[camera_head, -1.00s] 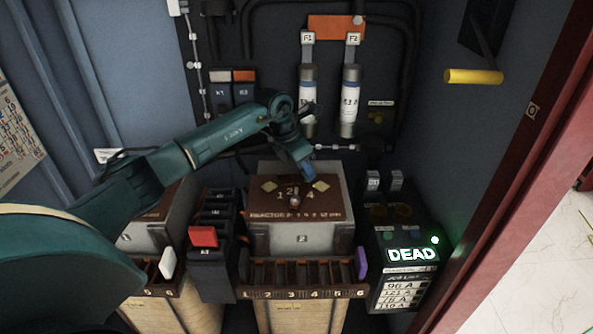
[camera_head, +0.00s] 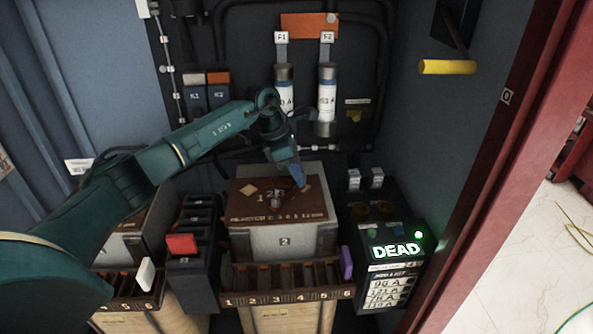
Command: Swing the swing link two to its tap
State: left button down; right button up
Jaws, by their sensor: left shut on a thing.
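The reactor two box (camera_head: 284,240) stands mid-picture, with a brown top board (camera_head: 242,211) marked with numbers. A small metal stud or pivot (camera_head: 276,198) stands near the middle of that board. My left gripper (camera_head: 299,179), with a blue end, reaches down over the board's back right part. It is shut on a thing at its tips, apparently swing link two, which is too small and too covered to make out. Tan diamond marks lie on the board, the left one (camera_head: 248,190) clear of the gripper and the right one beside its tips. My right gripper is out of view.
Two upright fuses (camera_head: 327,95) stand behind the box. A meter box reading DEAD (camera_head: 395,251) stands at its right, a red-handled switch (camera_head: 182,244) at its left. A numbered slot rack (camera_head: 290,276) is in front. A yellow handle (camera_head: 460,67) juts from the right wall.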

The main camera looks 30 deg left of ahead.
pick_arm(q)
jog(key=c, duration=1.1)
grip_release()
jog(key=shift+c, duration=0.2)
jog(key=shift+r, duration=0.1)
jog(key=v, duration=1.3)
jog(key=shift+s, duration=0.1)
